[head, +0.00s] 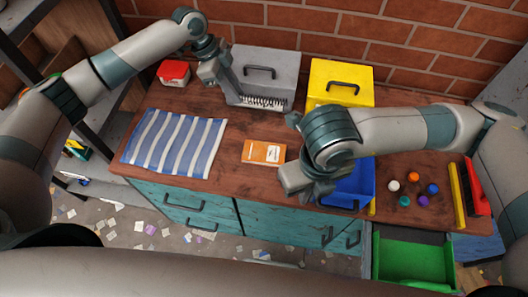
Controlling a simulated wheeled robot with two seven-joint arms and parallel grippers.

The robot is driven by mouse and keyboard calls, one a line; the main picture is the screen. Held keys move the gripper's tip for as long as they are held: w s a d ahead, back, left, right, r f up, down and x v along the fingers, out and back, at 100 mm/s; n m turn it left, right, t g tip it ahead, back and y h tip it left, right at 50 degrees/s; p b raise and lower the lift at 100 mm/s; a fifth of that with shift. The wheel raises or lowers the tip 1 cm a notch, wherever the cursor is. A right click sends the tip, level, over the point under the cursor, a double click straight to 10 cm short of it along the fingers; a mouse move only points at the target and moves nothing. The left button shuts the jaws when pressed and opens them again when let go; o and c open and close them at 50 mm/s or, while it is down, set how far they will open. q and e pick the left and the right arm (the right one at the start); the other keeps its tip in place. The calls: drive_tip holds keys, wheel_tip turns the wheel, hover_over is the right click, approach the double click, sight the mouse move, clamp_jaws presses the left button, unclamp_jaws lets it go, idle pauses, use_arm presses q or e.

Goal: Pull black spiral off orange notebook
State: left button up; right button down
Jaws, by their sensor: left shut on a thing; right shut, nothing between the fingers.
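The orange notebook (256,156) lies flat on the wooden worktop near its middle, with a pale patch on its cover. The black spiral (266,103) is apart from it, farther back, in front of the grey box. My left gripper (236,97) is shut on the spiral at its left end. My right gripper (308,192) is shut and empty, near the worktop's front edge, right of the notebook. Its fingertips are partly hidden by my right arm.
The grey box (277,63) and yellow box (352,74) stand at the back. A striped cloth (172,143) lies left. A blue bin (352,184) is partly behind my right arm. Several small balls (394,186) lie right. A green drawer (412,262) is open.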

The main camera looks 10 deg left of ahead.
use_arm(q)
drive_tip(key=s+r+p, duration=0.1)
drive_tip(key=s+p, duration=1.1)
drive_tip(key=s, duration=0.5)
drive_tip(key=shift+a+r, duration=0.3)
drive_tip(key=shift+r, duration=0.05)
idle(0.8)
